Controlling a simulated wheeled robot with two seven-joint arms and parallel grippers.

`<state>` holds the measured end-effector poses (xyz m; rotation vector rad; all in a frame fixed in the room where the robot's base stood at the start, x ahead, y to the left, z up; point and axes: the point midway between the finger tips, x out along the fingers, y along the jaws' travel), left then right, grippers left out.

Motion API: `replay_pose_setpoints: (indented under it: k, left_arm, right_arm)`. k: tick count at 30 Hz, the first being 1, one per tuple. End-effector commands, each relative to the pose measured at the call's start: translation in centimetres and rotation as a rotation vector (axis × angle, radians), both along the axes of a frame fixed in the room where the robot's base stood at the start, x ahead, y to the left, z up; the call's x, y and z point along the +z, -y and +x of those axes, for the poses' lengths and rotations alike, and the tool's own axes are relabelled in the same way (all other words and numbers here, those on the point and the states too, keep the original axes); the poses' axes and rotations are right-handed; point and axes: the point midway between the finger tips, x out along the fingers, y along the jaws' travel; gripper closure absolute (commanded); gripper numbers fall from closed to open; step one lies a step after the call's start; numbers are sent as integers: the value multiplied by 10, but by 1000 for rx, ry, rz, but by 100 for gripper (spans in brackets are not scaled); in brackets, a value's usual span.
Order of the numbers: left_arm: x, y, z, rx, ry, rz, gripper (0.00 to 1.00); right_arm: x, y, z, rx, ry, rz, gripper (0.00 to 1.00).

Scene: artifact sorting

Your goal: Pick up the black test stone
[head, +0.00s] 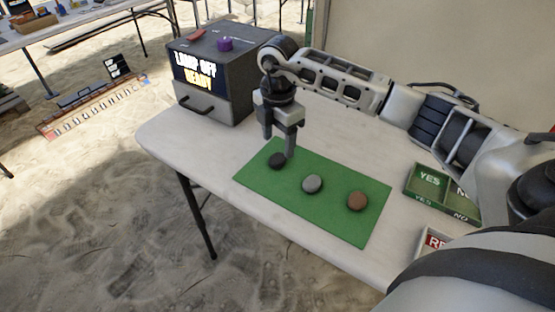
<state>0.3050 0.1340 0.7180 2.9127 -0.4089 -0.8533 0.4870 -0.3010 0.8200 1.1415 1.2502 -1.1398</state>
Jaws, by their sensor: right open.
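The black test stone (277,160) lies at the far left end of the green mat (262,181) on the white table. A grey stone (312,184) and a brown stone (357,201) lie on the same mat to its right. My right gripper (279,148) points down just above and beside the black stone, with its fingers apart and nothing between them. Whether a finger touches the stone cannot be told. My left gripper is not in view.
A dark box (238,80) with a lit "LAMP OFF READY" screen stands at the table's back left. A green YES/NO tray (427,203) and a box with a red label (432,240) sit at the right. The table's front left is clear.

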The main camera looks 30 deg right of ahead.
Motion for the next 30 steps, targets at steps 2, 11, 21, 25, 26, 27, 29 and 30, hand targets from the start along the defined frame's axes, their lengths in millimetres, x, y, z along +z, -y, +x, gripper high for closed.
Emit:
replay_pose_setpoints:
  k: [2, 11, 21, 25, 26, 27, 29, 30]
  left_arm:
    - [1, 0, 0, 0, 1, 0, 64]
    - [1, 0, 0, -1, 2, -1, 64]
    - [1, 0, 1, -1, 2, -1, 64]
    - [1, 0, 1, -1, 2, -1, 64]
    - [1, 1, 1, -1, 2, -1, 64]
    - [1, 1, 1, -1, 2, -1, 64]
    - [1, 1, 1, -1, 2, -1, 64]
    - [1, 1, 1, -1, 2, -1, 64]
  right_arm:
    - [-14, -2, -2, 1, -6, -1, 40]
    - [-44, -3, -2, 1, -1, 0, 40]
    - [-44, -3, -2, 1, -1, 0, 78]
    - [-44, -3, -2, 1, -1, 0, 87]
    - [-44, -3, -2, 1, -1, 0, 87]
    - [-43, -3, -2, 1, -1, 0, 87]
    - [-43, -3, -2, 1, -1, 0, 87]
    - [-43, -3, -2, 1, -1, 0, 87]
